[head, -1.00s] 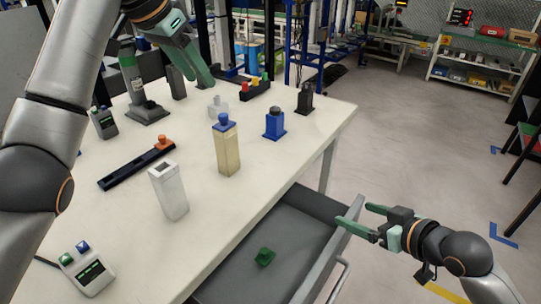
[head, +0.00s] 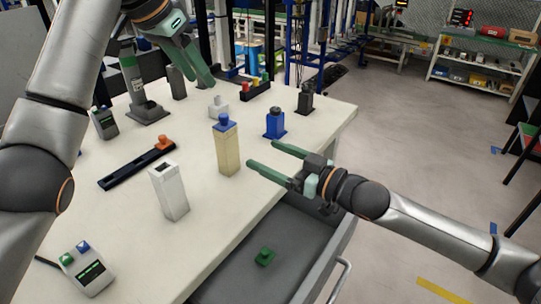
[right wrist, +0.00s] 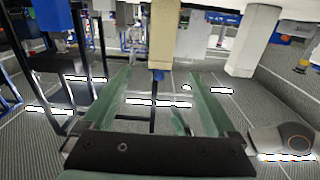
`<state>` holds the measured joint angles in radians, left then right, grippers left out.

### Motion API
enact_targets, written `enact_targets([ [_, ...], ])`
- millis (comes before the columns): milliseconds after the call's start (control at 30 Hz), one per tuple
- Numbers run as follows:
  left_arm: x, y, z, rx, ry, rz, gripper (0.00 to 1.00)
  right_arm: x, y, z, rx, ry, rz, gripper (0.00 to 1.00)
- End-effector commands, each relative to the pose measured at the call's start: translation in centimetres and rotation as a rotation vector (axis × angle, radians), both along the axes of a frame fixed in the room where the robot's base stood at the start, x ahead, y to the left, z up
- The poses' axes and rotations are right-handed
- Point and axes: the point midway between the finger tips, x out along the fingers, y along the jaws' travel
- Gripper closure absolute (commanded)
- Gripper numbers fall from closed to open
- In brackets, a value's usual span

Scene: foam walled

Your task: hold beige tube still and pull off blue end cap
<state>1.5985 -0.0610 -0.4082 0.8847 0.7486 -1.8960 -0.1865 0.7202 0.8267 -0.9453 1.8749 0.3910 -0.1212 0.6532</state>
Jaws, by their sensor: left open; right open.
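The beige tube (head: 228,153) stands upright on the white table. Its blue end cap (head: 225,123) sits on top. My right gripper (head: 262,155) is open and empty, just right of the tube, its fingers pointing toward it. In the right wrist view the scene is upside down; the beige tube (right wrist: 164,35) and its blue cap (right wrist: 157,75) appear ahead, roughly between the open fingers (right wrist: 160,78) and not touching them. My left gripper (head: 200,80) is open and empty above the back of the table, pointing down, away from the tube.
A white tube (head: 170,193) stands left of the beige one. A blue block (head: 274,124) with a dark top stands behind my right gripper. A black rail (head: 137,168) with an orange knob lies left. The open drawer (head: 225,283) holds a green piece (head: 264,257).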

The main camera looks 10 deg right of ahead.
Motion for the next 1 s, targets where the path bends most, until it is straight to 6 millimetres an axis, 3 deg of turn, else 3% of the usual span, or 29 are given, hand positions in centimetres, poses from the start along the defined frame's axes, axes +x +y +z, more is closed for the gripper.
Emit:
enact_targets([
  [267,0.0,0.0,0.0,0.000,0.000,0.000,0.50,1.3,1.5,0.1,-0.001,-0.010,0.016,0.07],
  [700,0.0,0.0,0.0,0.000,0.000,0.000,0.50,7.0,7.1,0.2,-0.001,-0.010,0.016,0.07],
  [1000,0.0,0.0,0.0,0.000,0.000,0.000,0.50,8.8,8.9,0.0,-0.004,-0.009,0.014,0.07],
])
